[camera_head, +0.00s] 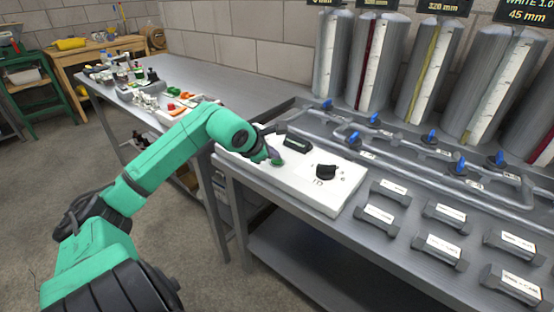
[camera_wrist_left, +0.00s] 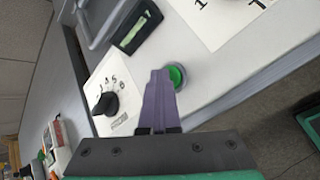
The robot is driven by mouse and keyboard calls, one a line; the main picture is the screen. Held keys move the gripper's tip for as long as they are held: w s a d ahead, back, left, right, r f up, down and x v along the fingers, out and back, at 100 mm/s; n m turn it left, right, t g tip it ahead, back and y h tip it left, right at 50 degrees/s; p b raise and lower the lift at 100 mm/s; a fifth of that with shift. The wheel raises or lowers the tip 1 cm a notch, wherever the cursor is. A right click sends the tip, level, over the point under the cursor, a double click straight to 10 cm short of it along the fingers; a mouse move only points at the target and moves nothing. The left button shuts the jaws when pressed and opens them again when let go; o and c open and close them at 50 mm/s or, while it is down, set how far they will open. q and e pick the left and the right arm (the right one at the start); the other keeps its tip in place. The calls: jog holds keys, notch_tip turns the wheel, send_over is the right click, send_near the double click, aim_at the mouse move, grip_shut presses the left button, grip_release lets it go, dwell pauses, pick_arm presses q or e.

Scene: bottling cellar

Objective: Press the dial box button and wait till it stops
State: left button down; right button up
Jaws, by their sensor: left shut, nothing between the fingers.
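The white dial box (camera_head: 300,190) lies on the grey metal bench in the head view. It has a black dial knob (camera_head: 326,172) and a dark display block (camera_head: 298,142). In the left wrist view, a round green button (camera_wrist_left: 177,75) in a metal ring sits on a pale surface, with a black dial knob (camera_wrist_left: 105,103) to its left. My left gripper (camera_head: 275,160) is at the box's left part. Its purple fingers (camera_wrist_left: 158,88) are shut and empty, with their tips right beside the button and overlapping its left edge. I cannot tell whether they touch it.
Several hexagonal metal blocks with labels (camera_head: 437,250) lie to the right on the bench. Behind are pipes with blue valve handles (camera_head: 432,136) and tall cylinders (camera_head: 424,75). A second table at the left (camera_head: 205,75) carries many small items. Open floor lies at the lower left.

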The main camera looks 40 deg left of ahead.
aim_at(274, 162)
pick_arm(q)
jog(key=shift+r+p, duration=0.35)
jog(key=shift+r, duration=0.55)
jog(key=shift+r+p, duration=1.3)
jog(key=shift+r, duration=1.25)
jog(key=shift+f, duration=0.15)
